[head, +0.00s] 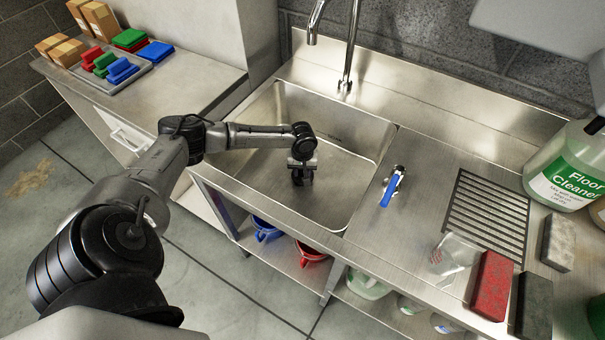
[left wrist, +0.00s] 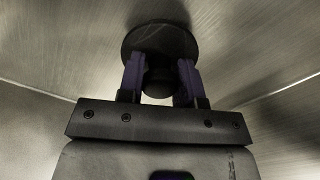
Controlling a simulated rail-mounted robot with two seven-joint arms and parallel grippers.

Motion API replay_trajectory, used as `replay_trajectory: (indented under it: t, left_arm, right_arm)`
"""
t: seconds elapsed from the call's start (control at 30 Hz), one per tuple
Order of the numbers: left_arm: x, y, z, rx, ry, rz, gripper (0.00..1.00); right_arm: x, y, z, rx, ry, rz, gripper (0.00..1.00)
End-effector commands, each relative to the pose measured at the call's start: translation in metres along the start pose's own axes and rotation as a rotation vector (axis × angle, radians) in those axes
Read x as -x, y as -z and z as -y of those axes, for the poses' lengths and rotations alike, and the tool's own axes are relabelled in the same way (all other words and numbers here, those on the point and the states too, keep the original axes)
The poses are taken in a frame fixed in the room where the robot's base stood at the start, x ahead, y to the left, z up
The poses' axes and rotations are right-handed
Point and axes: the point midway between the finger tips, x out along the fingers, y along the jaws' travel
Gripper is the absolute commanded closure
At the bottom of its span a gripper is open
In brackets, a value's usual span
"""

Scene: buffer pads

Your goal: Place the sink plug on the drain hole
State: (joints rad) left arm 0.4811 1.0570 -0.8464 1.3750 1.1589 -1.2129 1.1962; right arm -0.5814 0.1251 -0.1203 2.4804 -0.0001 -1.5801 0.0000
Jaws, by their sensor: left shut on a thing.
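My left gripper (head: 302,177) points down inside the steel sink basin (head: 262,185), low over its floor. In the left wrist view, the gripper's two purple fingers (left wrist: 160,66) are shut on the knob of the dark round sink plug (left wrist: 160,36). The plug's wide disc lies beyond the fingertips. I cannot tell whether the disc touches the basin floor. The drain hole does not show in either view. My right gripper is not in view.
A tap (head: 348,50) rises behind the basin. To the right are a blue-handled tool (head: 391,188), a ridged drain grate (head: 486,215), a red sponge (head: 492,285) and a floor cleaner bottle (head: 563,165). The basin walls surround my gripper; a counter with a tray (head: 146,70) stands left.

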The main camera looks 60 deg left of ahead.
Motion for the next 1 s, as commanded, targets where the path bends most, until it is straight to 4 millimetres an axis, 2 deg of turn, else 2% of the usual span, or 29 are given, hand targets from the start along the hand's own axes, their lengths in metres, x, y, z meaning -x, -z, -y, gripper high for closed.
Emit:
replay_trajectory:
  t: [0.03,0.1,0.5,0.53,0.6,0.8,1.0]
  left_arm:
    - [-0.0095,0.0001,-0.0004,0.0,-0.001,0.0,0.92]
    - [-0.0132,0.0003,0.0,0.0,0.0,0.0,0.92]
    - [-0.015,0.0001,-0.0001,0.001,0.0,0.0,0.92]
    - [-0.0152,0.0002,-0.0001,0.0,0.0,0.0,0.66]
    - [-0.0152,0.0003,-0.0001,0.0,0.0,0.0,0.59]
    - [-0.0152,0.0003,0.0,0.0,0.0,0.0,0.42]
    - [-0.0149,0.0003,0.0,0.0,0.0,-0.001,0.42]
  right_arm:
    - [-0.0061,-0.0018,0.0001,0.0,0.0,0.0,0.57]
    - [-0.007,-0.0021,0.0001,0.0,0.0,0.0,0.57]
    - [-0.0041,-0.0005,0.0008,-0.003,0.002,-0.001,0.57]
    - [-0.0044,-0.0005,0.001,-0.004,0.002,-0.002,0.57]
    - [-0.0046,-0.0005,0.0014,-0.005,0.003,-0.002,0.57]
    - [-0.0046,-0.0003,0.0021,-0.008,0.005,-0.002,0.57]
    - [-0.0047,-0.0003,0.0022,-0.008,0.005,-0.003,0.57]
